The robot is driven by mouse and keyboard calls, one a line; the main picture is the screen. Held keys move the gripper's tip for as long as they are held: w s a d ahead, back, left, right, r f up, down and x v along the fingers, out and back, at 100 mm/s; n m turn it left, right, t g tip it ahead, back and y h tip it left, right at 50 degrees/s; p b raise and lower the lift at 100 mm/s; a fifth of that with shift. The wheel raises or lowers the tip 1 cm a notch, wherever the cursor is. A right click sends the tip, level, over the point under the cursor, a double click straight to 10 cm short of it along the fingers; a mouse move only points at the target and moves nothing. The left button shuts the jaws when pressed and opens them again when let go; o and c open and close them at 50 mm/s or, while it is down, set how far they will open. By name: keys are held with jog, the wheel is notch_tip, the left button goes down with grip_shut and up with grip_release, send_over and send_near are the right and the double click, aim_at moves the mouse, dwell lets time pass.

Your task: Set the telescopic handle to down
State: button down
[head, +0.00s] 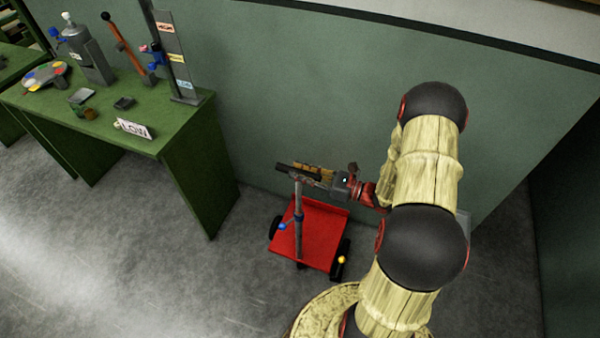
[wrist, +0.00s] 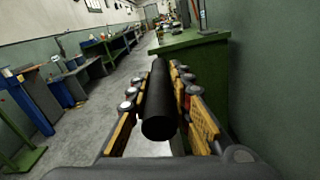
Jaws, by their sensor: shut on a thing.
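The telescopic handle is a grey upright post (head: 298,210) with a black crossbar grip (head: 290,170) on top, rising from a red cart (head: 312,240). The grip stands well above the cart bed, with a length of post showing. My gripper (head: 312,173) reaches in from the right at the height of the grip. In the wrist view the black grip (wrist: 159,105) lies lengthwise between the two fingers of my gripper (wrist: 162,95), which are shut on it. The post under the grip is mostly hidden there.
A green workbench (head: 150,140) stands left of the cart, with a LOW sign (head: 133,129), a lever (head: 125,45) and a labelled upright column (head: 175,55). A green wall (head: 270,110) runs behind the cart. Grey floor (head: 110,250) is clear at the front left.

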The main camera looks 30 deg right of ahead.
dwell(0.3)
notch_tip(320, 180, down, 17)
jog(key=b, duration=0.6)
jog(key=shift+s+a+b, duration=0.1)
jog(key=shift+b, duration=0.3)
jog(key=c, duration=1.9)
grip_release()
jog(key=shift+o, duration=1.3)
jog(key=shift+r, duration=0.1)
jog(key=v, duration=1.2)
